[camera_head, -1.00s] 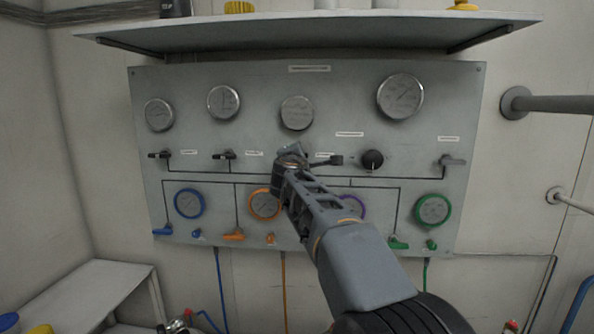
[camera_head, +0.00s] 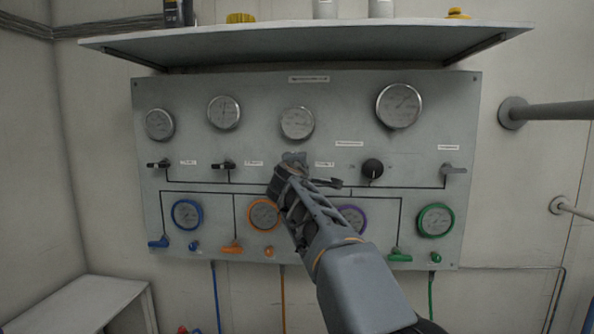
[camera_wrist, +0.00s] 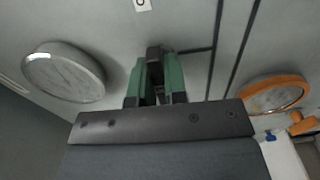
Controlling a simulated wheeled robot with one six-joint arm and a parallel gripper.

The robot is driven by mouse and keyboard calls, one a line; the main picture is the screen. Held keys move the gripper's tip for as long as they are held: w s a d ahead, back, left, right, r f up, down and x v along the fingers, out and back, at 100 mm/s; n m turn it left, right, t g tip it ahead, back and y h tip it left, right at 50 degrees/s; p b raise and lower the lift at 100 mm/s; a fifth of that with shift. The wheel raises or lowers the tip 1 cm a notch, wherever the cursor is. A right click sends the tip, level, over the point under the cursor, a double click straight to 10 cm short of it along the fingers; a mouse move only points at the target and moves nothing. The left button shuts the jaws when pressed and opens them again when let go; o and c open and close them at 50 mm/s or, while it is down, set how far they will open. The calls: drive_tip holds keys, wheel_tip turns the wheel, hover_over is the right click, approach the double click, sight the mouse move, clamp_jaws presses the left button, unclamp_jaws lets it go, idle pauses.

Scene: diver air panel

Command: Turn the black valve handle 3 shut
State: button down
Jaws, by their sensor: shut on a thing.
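The black valve handle 3 (camera_wrist: 153,54) shows in the wrist view as a dark piece between my green fingertips. My gripper (camera_wrist: 154,84) is shut on it. In the head view my gripper (camera_head: 293,159) is at the panel, below the third upper gauge, and with my wrist it hides most of the handle there. The handle's exact angle cannot be told. The grey panel (camera_head: 262,90) carries two similar black handles to the left, the first (camera_head: 158,164) and the second (camera_head: 223,165), both lying roughly level.
A black round knob (camera_head: 372,168) and a grey handle (camera_head: 453,169) are to the right of my gripper. Round gauges, including an orange-rimmed one (camera_head: 264,215), surround the spot. A shelf (camera_head: 300,45) juts out above the panel. A white bench (camera_head: 85,303) stands at lower left.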

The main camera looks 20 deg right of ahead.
drive_tip(key=c, duration=1.1)
unclamp_jaws()
drive_tip(key=shift+c, duration=0.2)
drive_tip(key=shift+s, duration=0.1)
drive_tip(key=b+v, duration=0.3)
drive_tip(key=v, duration=1)
drive_tip(key=shift+s+a+b, duration=0.2)
drive_tip(key=shift+a+b, duration=0.05)
drive_tip(key=shift+b, duration=0.15)
